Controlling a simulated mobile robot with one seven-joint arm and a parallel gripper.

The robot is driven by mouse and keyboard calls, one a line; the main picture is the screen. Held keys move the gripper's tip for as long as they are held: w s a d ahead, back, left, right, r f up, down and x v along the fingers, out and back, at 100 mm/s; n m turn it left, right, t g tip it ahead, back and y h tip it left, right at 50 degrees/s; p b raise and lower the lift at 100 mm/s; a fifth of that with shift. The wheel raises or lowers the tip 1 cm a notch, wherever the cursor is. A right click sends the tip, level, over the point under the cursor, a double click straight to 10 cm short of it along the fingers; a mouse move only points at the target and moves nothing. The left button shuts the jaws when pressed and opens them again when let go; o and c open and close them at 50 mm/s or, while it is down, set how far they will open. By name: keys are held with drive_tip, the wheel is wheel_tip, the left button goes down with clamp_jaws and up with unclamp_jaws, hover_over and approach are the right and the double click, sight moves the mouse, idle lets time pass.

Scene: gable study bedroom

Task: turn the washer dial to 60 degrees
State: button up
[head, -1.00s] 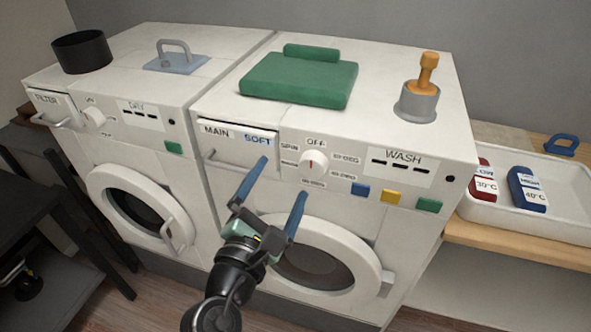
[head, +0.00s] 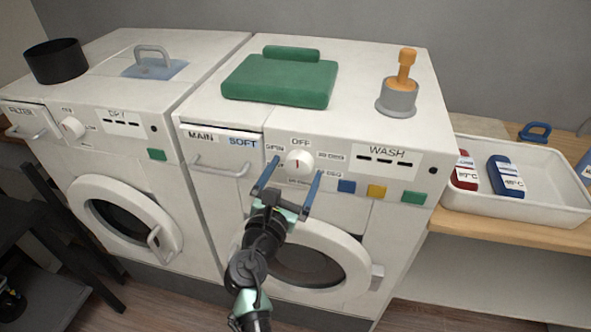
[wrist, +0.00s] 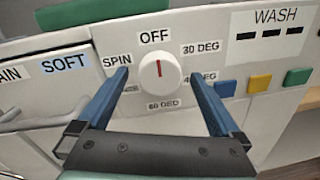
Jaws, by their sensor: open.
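The washer dial (head: 299,161) is a round white knob with a red mark on the front panel of the right machine, labelled WASH. In the wrist view the dial (wrist: 159,70) has its red mark pointing up at OFF. Labels around it read SPIN, 30 DEG, a partly hidden 40 DEG and 60 DEG at the bottom. My gripper (head: 294,172) is open, with one blue finger on each side of the dial. In the wrist view the fingers of my gripper (wrist: 163,78) show gaps to the knob on both sides.
A soap drawer (head: 222,150) marked MAIN and SOFT is left of the dial. Blue (head: 346,186), yellow (head: 376,191) and green (head: 413,197) buttons are to its right. The round washer door (head: 318,262) is below. A dryer (head: 110,170) stands at left.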

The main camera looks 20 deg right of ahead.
drive_tip(key=shift+w+d, duration=0.35)
drive_tip(key=shift+w, duration=0.1)
drive_tip(key=c, duration=1.3)
